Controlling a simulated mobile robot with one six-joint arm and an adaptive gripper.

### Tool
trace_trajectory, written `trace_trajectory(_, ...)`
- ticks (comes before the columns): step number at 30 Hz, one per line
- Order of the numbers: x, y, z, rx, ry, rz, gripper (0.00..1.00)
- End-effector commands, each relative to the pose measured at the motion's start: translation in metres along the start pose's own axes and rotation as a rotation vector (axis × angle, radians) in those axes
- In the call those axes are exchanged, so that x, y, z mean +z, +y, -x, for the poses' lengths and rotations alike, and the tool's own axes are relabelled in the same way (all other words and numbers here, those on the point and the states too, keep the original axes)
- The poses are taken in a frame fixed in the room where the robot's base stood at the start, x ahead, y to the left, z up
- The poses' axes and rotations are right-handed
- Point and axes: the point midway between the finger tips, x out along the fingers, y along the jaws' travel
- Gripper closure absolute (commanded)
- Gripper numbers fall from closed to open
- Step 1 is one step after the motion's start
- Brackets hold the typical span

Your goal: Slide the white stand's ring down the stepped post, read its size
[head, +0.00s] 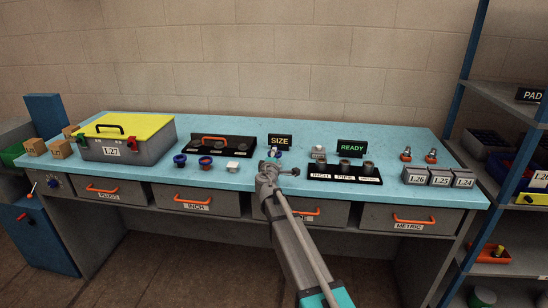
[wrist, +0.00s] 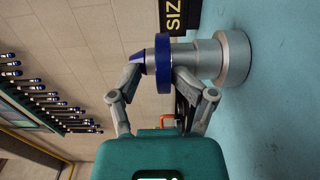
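The stepped post (wrist: 208,60) is silver and lies sideways in the wrist view, with its wide round base (wrist: 236,58) at the right. A dark blue ring (wrist: 163,64) is around its narrower part, apart from the base. My gripper (wrist: 160,72) has one finger on each side of the ring. The right fingertip is close to or touching it; whether both press on it cannot be told. In the head view my gripper (head: 272,164) largely covers the post, in front of the SIZE sign (head: 280,141). The white stand (head: 232,168) is left of it, with no ring clearly visible.
Two more stands with rings (head: 180,160) (head: 205,162) are further left. A black INCH and PIPE rack (head: 345,175) with several fittings is close on the right. A READY sign (head: 352,147) stands behind it. A yellow-lidded toolbox (head: 125,140) is at the left.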

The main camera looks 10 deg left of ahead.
Motion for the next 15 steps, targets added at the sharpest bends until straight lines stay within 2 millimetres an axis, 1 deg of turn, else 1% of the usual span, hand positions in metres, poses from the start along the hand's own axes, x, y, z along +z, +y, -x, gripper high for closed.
trace_trajectory(5,0.001,0.000,0.010,0.000,0.000,0.001,0.40)
trace_trajectory(8,0.001,0.000,0.020,0.000,0.001,0.001,0.40)
trace_trajectory(11,0.001,0.000,0.034,0.000,0.000,0.001,0.40)
trace_trajectory(15,0.001,0.000,0.057,0.000,0.001,0.000,0.40)
